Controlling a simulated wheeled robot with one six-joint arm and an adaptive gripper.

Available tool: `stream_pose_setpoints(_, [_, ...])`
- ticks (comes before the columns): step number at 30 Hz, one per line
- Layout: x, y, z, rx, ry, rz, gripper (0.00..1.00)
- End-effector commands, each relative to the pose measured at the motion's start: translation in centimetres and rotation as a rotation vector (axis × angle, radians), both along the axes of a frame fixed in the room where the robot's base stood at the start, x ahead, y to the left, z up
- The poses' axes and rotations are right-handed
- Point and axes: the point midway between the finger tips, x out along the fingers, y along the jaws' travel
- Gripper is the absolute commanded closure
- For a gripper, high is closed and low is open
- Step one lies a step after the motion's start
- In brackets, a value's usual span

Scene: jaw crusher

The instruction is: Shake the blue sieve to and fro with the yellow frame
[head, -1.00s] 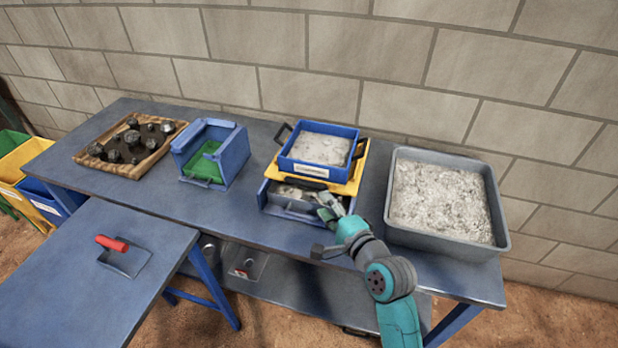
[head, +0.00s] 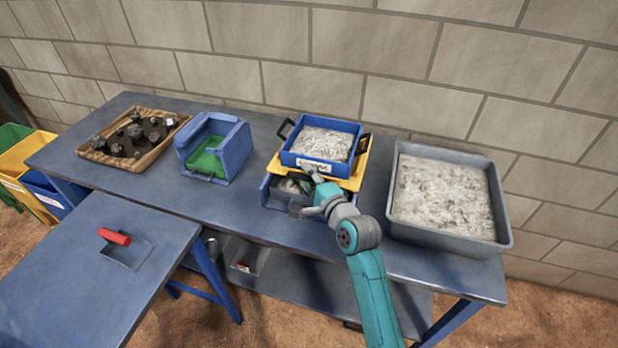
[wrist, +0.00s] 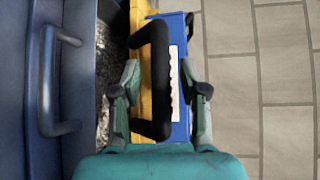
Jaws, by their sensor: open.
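The blue sieve (head: 348,128), filled with pale grey grit, sits on the yellow frame (head: 352,180) on the long bench. Its front label is white. In the wrist view, the sieve (wrist: 181,60) is at the right and a strip of the yellow frame (wrist: 138,14) is beside it. A black U-shaped handle (wrist: 160,100) stands at the frame's front edge. My gripper (head: 309,176) is open at that edge. In the wrist view, my gripper's fingers (wrist: 160,75) are on either side of the handle, with gaps visible. The handle is mostly hidden in the head view.
A blue-grey tray (head: 268,192) holding grit is below the frame; its front handle (wrist: 46,80) shows in the wrist view. A large grey tray of grit (head: 505,225) stands right. A blue box (head: 237,150) and a wooden tray of rocks (head: 160,153) stand left.

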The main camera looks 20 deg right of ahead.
Motion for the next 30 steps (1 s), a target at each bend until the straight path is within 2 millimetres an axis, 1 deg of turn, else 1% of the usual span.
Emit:
stream_pose_setpoints(6, [0.0,0.0,0.0,0.0,0.0,0.0,0.57])
stream_pose_setpoints(7, [0.1,0.0,0.0,0.0,0.0,0.0,0.59])
stream_pose_setpoints(8, [0.1,0.0,0.0,0.0,0.0,0.0,0.67])
stream_pose_setpoints(9, [0.0,0.0,0.0,0.0,0.0,0.0,0.77])
stream_pose_setpoints(12, [0.0,0.0,0.0,0.0,0.0,0.0,1.0])
stream_pose_setpoints(20, [-0.1,0.1,0.0,0.0,0.001,0.0,1.0])
stream_pose_setpoints(23, [-1.0,0.8,-0.1,0.0,0.002,0.002,1.0])
stream_pose_setpoints(27, [-3.0,2.3,-0.1,-0.001,0.001,0.003,1.0])
stream_pose_setpoints(30, [-4.0,3.0,-0.1,0.0,0.001,0.002,1.0])
